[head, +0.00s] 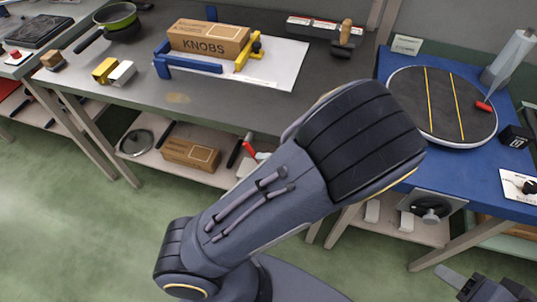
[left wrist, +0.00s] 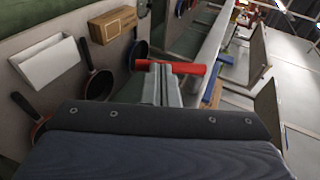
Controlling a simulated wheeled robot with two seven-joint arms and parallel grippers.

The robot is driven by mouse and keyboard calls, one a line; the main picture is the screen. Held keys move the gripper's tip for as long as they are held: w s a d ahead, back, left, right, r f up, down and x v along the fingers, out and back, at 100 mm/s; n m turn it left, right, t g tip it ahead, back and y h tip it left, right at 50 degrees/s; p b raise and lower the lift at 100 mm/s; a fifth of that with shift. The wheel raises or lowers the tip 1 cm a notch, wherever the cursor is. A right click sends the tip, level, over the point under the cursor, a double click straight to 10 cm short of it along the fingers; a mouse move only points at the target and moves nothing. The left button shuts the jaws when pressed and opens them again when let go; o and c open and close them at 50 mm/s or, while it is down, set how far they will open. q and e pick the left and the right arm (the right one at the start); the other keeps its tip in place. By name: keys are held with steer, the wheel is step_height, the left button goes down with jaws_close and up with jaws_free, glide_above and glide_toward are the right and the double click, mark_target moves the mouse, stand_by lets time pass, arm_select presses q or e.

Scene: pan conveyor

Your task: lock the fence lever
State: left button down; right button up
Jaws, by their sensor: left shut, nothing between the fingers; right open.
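A red bar-shaped handle (left wrist: 188,68), which looks like the lever, lies across the tips of my left gripper (left wrist: 162,70) in the left wrist view. The gripper is shut with nothing held; I cannot tell whether it touches the bar. In the head view a red piece (head: 250,147) shows below the bench's front edge, partly hidden by my left arm, which also hides my left gripper. A blue fence bar (head: 192,64) and a yellow fence piece (head: 249,52) stand around a KNOBS box (head: 208,40). My right gripper (head: 492,290) is open and empty at the bottom right.
A lower shelf holds a carton (head: 191,154) and pans. A round turntable (head: 440,105) sits on a blue bench at the right. Green floor is clear at the left.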

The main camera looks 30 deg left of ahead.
arm_select(q)
steer(key=y, duration=0.1)
steer(key=a+f+y+b, duration=0.1)
steer(key=f+y+b, duration=0.1)
steer(key=y, duration=0.1)
steer(key=shift+s+a+m, duration=0.25)
steer(key=shift+a+m, duration=0.05)
arm_select(e)
step_height(320, 180, down, 3)
steer(key=shift+r, duration=0.1)
arm_select(q)
steer(key=shift+a+f, duration=0.1)
stand_by(0.3)
